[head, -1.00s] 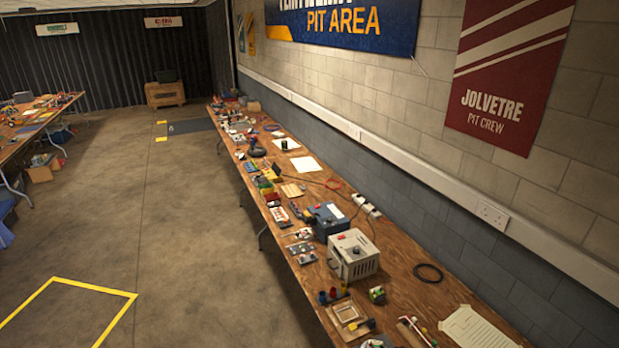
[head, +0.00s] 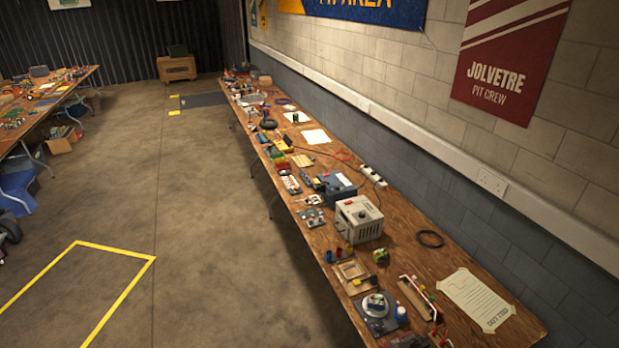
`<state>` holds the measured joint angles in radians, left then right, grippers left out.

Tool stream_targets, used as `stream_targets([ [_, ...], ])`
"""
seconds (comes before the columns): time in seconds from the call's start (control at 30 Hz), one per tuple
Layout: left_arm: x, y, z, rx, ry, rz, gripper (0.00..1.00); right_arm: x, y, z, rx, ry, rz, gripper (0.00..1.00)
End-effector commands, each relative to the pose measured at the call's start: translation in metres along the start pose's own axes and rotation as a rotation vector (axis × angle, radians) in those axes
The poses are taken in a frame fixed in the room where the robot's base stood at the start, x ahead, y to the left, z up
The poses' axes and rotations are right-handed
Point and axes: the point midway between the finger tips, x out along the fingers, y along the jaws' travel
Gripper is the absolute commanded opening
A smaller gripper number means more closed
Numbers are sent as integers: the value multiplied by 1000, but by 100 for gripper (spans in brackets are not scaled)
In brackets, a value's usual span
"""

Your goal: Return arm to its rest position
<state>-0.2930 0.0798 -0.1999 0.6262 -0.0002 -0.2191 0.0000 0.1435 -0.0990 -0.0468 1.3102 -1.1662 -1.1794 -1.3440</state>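Neither of my arms nor either gripper shows in the head view. Whether they are open or shut, and where they are, is hidden from me. The long wooden workbench (head: 455,255) runs along the right wall, covered with tools and parts. A grey charger-like box (head: 357,220) with a knob on its front stands on it, with a dark blue box (head: 335,188) just behind.
A taped paper sheet (head: 477,300) and a black cable ring (head: 430,239) lie on the bench. A second cluttered table (head: 85,77) stands at the left. The concrete floor (head: 205,200) between is clear, with a yellow taped outline (head: 115,249). A wooden crate (head: 177,68) stands at the back.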

Motion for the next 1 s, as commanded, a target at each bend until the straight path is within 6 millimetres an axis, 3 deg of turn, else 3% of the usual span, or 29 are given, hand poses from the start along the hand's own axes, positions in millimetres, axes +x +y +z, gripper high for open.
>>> stream_targets([
  [0.33, 0, 1, 15, -3, -20, 1, 40, 1, -112, 8, 585, 160, -165, 40],
  [0.53, 0, 1, 13, -2, -17, 0, 40, -36, -192, 7, 1108, 321, -353, 40],
  [0.7, 0, 1, 12, -2, -16, 1, 40, -74, -223, 7, 1383, 426, -488, 40],
  [1.0, 0, 0, 8, -2, -11, 0, 40, -131, -248, 9, 1634, 543, -670, 40],
])
